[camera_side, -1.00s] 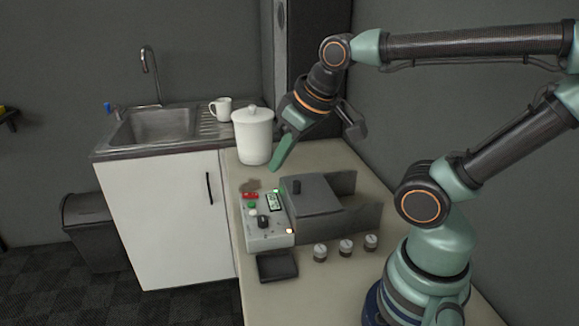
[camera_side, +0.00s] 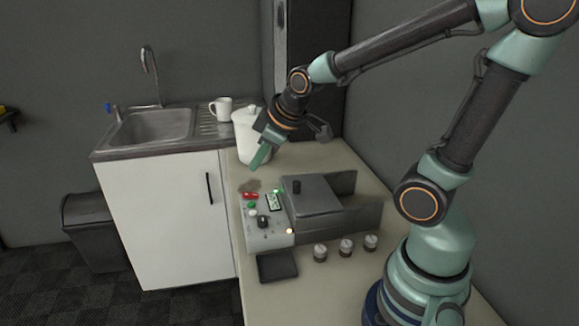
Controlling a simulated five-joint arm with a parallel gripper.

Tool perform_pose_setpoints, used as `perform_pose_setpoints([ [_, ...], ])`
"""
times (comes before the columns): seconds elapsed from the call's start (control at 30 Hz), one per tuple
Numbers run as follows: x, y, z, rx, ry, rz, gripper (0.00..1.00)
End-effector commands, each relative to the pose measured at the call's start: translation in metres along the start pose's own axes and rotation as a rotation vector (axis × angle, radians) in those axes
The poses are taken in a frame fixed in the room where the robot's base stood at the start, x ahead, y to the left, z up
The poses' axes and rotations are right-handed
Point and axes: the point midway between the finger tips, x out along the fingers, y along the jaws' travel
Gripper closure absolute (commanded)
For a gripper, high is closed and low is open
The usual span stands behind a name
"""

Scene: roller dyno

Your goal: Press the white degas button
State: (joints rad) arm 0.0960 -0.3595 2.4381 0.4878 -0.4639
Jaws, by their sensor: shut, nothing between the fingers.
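The white degas button (camera_side: 253,213) is a small pale round button on the light grey control panel (camera_side: 268,240). It sits just below a green button (camera_side: 252,204) and a red one (camera_side: 250,195), and left of a small display (camera_side: 274,201). A black knob (camera_side: 263,221) and a glowing orange light (camera_side: 289,231) are also on the panel. My gripper (camera_side: 257,160) is shut and empty, its green fingers pointing down and left. It is above the back end of the panel, in front of the white lidded canister, apart from the buttons.
The dark grey machine body with its lid (camera_side: 311,194) stands right of the panel. The white canister (camera_side: 253,122) stands behind; a mug (camera_side: 221,109) and sink (camera_side: 152,129) are left.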

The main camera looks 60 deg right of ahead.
Motion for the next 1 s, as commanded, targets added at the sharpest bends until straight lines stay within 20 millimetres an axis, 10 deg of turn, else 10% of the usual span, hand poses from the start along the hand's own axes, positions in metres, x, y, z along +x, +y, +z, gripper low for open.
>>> perform_pose_setpoints([
  [0.4,0.067,0.034,0.003,-0.301,0.024,0.073,1.0],
  [1.0,0.076,0.035,0.005,-0.33,0.028,0.082,1.0],
])
